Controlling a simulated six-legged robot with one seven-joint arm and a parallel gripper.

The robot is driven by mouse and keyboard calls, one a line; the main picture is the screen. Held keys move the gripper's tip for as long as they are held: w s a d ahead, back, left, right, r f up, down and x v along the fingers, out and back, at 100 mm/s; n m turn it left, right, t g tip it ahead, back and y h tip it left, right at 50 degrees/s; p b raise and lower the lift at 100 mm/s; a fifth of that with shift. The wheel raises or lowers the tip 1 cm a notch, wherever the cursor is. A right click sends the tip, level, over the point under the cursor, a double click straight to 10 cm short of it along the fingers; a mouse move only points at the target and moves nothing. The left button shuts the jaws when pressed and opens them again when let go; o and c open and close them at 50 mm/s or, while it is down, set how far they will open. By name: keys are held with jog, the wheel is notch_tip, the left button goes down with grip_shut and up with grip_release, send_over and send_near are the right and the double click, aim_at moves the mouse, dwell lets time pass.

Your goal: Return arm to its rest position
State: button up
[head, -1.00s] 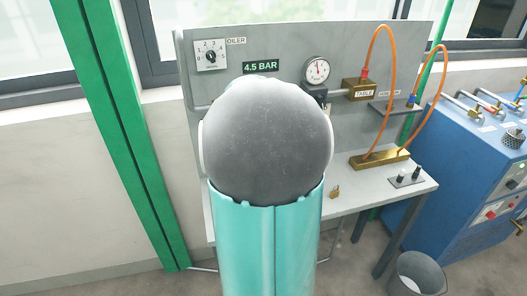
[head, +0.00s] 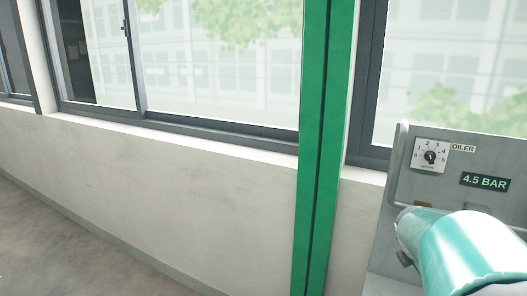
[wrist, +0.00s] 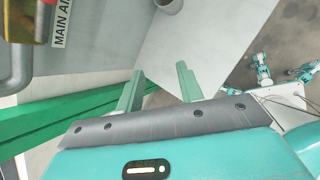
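My arm (head: 465,250) shows as a teal and grey link at the lower right of the head view, in front of the grey panel. My gripper (wrist: 159,76) shows in the wrist view with its two green fingers well apart. It is open, and nothing shows between the fingers. A grey surface lies beyond the fingertips. In the head view the gripper cannot be made out.
The grey panel (head: 392,225) carries an oiler dial (head: 431,156) and a 4.5 BAR display (head: 485,181). A green post (head: 322,150) stands left of it. A MAIN AI label (wrist: 62,22) and pipework are close in the wrist view. Open floor (head: 40,240) lies at left.

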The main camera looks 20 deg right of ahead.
jog(key=s+a+r+m+t+y, duration=0.1)
jog(key=a+m, duration=0.4)
jog(key=a, duration=0.7)
jog(key=s+a+r+m+t+y, duration=0.1)
jog(key=s+a+m+y, duration=0.2)
jog(key=a, duration=0.9)
jog(key=s+a+r+m+t+y, duration=0.1)
jog(key=s+a+m+y, duration=0.1)
jog(key=a+m, duration=0.6)
jog(key=a, duration=0.5)
jog(key=shift+r, duration=0.35)
jog(key=shift+d, duration=0.1)
